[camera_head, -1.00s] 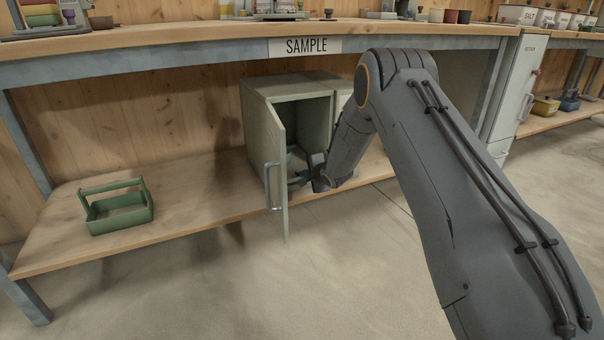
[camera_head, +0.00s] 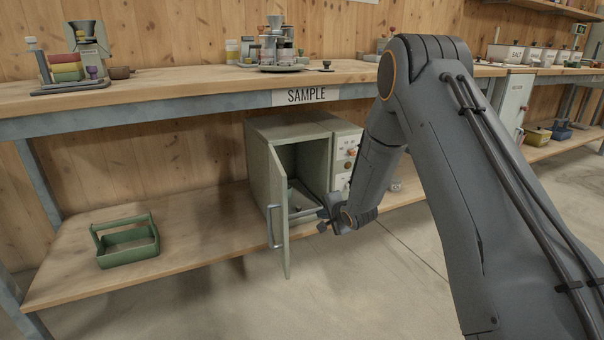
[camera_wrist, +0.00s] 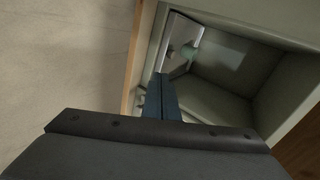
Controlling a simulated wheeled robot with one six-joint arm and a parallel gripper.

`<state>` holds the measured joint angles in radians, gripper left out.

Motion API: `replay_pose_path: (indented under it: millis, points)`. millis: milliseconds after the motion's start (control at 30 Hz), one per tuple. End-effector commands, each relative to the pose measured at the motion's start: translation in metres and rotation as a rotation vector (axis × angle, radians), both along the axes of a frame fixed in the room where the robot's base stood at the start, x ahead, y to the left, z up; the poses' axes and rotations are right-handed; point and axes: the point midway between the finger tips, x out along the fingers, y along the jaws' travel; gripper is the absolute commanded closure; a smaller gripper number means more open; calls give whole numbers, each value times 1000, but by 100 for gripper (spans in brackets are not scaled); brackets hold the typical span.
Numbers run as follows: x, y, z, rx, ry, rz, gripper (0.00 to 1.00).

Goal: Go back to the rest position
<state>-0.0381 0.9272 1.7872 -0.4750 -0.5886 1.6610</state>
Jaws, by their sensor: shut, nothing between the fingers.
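My gripper (camera_head: 326,221) is in front of the open cabinet (camera_head: 290,128) on the lower shelf, near the free space beside its door. In the wrist view my gripper (camera_wrist: 162,98) has its fingers together and empty, pointing toward the cabinet opening. The cabinet door (camera_head: 277,205) stands open toward me, with a metal handle (camera_head: 272,228) on its outer face.
A green open carrier (camera_head: 128,250) stands on the lower shelf (camera_head: 190,240) at left. The workbench (camera_head: 170,88) above carries a SAMPLE sign (camera_head: 306,96), a round tray with jars (camera_head: 272,66) and a rack (camera_head: 68,88). The floor in front is clear.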

Motion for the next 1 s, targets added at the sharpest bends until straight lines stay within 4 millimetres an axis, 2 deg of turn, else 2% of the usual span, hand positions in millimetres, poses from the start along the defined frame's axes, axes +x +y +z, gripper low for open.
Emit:
replay_pose_path:
  millis: [33,100,267,367,500,700,800,1000]
  points:
    - [-8,-8,15,-62,5,10,100]
    - [-26,-21,31,-167,26,35,100]
    - [-79,-49,64,-399,100,123,100]
    - [-119,-64,81,-524,157,196,100]
    - [-183,-80,101,-671,243,328,100]
    - [-276,-92,120,-810,351,540,100]
    - [-311,-94,125,-846,386,629,100]
    - [-369,-94,131,-885,429,780,100]
